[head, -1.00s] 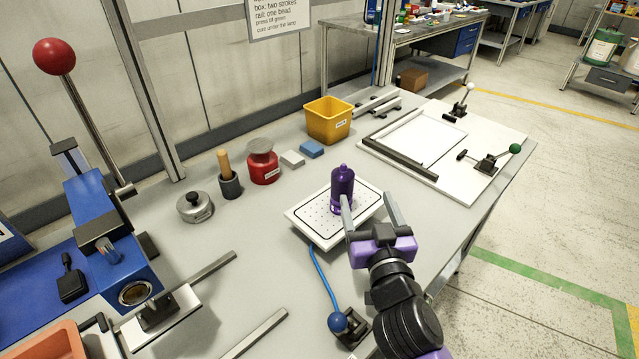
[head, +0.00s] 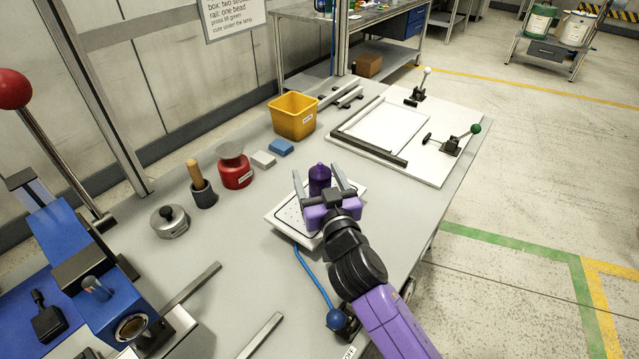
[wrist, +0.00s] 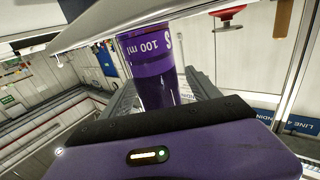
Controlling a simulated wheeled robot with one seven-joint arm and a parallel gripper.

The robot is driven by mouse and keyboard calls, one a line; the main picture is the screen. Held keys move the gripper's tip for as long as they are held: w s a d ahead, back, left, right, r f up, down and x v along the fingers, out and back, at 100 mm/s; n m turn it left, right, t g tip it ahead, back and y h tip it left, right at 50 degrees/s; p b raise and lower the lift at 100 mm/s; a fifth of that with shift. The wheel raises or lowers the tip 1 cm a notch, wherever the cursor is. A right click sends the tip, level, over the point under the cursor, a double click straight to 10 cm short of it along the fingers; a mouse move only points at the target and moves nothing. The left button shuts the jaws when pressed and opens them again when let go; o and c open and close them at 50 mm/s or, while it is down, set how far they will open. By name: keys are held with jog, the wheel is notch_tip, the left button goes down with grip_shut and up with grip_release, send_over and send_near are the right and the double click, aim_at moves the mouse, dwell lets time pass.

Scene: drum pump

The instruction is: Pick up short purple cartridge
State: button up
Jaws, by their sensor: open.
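The short purple cartridge (head: 319,178) stands upright on the white perforated plate (head: 284,217) on the bench. My gripper (head: 323,184) is open, with one finger on each side of the cartridge. The gripper body hides the cartridge's lower part in the head view. In the wrist view the cartridge (wrist: 150,70) shows a "100 ml" marking and stands between the fingers. I cannot tell whether either finger touches it.
A yellow bin (head: 292,118), a blue block (head: 281,148), a red canister (head: 234,170) and a wooden-handled tool (head: 200,185) stand behind. A blue press (head: 85,270) is at left. A white fixture board (head: 410,135) lies at right.

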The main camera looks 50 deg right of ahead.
jog(key=shift+w+d, duration=0.4)
jog(key=shift+w, duration=0.1)
grip_shut()
